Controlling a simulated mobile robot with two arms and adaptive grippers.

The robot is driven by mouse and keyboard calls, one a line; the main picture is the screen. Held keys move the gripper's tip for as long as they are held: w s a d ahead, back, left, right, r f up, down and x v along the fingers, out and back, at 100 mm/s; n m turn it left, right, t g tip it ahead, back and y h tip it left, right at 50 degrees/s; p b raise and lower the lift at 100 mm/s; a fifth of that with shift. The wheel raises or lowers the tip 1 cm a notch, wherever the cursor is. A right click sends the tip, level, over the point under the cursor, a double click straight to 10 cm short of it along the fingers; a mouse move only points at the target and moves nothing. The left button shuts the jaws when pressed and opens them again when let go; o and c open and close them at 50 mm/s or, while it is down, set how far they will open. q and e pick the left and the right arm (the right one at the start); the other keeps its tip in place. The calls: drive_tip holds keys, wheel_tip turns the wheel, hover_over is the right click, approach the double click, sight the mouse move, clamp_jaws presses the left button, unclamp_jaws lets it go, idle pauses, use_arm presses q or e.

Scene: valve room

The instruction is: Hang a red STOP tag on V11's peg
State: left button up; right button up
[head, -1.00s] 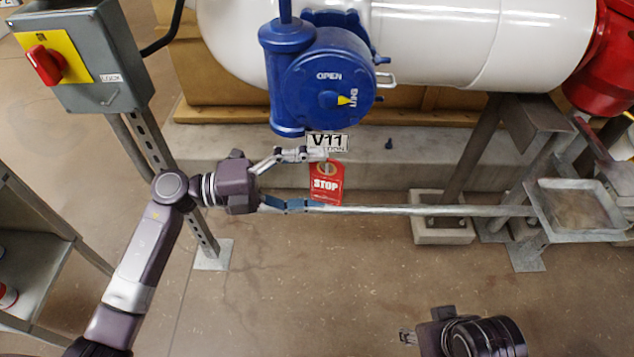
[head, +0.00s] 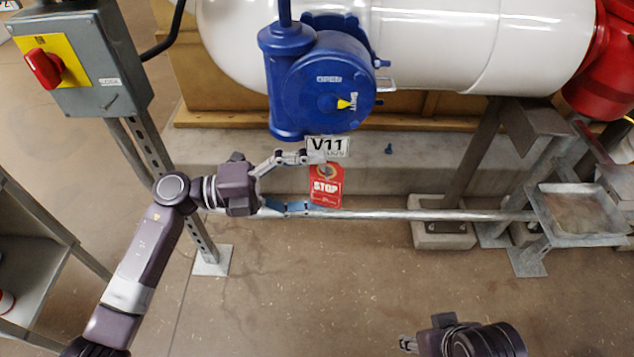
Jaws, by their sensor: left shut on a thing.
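The blue valve (head: 318,95) has a white V11 label (head: 328,146) under its body. The red STOP tag (head: 326,187) is upright just below the label, its round hole near the top. My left gripper (head: 322,182) has one finger at the tag's top edge and the other at its bottom edge, with the tag held between them. The peg cannot be made out; the label, finger and tag top crowd that spot. I cannot tell whether the tag touches a peg. My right gripper (head: 407,343) is low in the picture, far from the tag, its jaws too small to read.
A grey switch box (head: 85,60) with a red knob stands on a post at the upper left. A metal rail (head: 430,214) runs behind the tag to a shallow tray (head: 578,208) at the right. The white tank (head: 450,45) fills the top. Open floor lies below the rail.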

use_arm(q)
drive_tip(key=shift+w+f, duration=0.15)
drive_tip(key=shift+f, duration=0.1)
idle(0.5)
drive_tip(key=o, duration=0.6)
drive_tip(key=shift+a, duration=0.2)
drive_tip(key=a, duration=0.4)
drive_tip(key=s+a, duration=0.1)
drive_tip(key=a, duration=0.6)
drive_tip(key=shift+s+a, duration=0.3)
